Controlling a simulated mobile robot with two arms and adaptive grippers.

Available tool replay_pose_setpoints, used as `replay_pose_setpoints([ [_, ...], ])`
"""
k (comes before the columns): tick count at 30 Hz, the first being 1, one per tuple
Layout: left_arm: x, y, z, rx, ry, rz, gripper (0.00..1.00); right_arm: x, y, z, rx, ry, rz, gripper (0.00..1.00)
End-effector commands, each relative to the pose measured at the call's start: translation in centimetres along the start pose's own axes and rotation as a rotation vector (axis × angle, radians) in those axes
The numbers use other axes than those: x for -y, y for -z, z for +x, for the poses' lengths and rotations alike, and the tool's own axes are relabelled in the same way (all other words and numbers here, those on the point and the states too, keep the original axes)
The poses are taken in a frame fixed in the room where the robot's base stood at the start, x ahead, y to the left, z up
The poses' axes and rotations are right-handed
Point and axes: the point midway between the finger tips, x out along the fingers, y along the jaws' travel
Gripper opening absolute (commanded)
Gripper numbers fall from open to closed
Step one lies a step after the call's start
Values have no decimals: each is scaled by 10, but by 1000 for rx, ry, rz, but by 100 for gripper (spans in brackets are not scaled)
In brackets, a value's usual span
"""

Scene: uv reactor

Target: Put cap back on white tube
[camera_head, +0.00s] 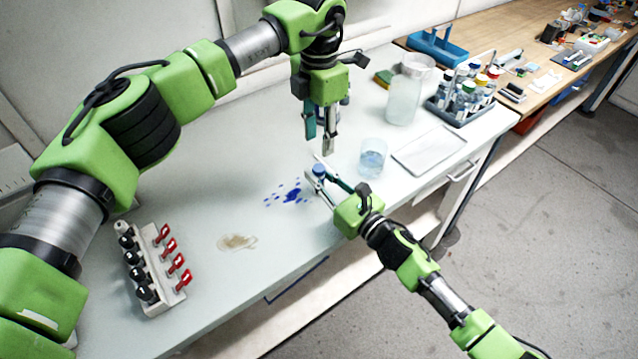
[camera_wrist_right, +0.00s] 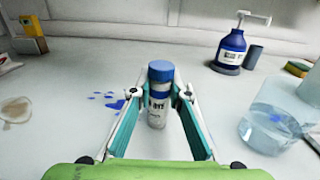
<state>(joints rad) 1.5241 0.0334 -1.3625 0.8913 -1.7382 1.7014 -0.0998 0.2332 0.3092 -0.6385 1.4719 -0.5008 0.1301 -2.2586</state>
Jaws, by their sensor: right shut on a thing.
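A small white tube (camera_wrist_right: 157,106) with dark lettering stands upright between the fingers of my right gripper (camera_head: 321,178). A blue cap (camera_wrist_right: 160,71) sits on top of the tube, and it also shows as a blue spot in the head view (camera_head: 319,170). I cannot tell whether the cap is fully seated. My right gripper is shut on the tube, low over the bench. My left gripper (camera_head: 319,137) points down above and just behind the tube. Its fingers are apart with nothing visible between them.
A glass beaker (camera_head: 372,158) and a white tray (camera_head: 429,150) are right of the tube. Blue spots (camera_head: 290,192) and a brownish stain (camera_head: 237,242) mark the bench at left. A blue pump bottle (camera_wrist_right: 231,48) stands behind. A valve block (camera_head: 152,272) is at front left.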

Motion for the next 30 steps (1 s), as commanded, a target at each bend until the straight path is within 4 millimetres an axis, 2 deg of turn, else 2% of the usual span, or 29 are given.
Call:
replay_pose_setpoints([
  [5, 0, 0, 0, 0, 0, -74, 35, 0, 0, 0, 0, 0, 0, 0],
  [8, 0, 0, 0, 0, 0, -199, 35, 0, 0, 0, 0, 0, 0, 0],
  [30, 1, 0, 0, 0, 1, -1604, 35, 0, 0, 0, 0, 0, 0, 0],
])
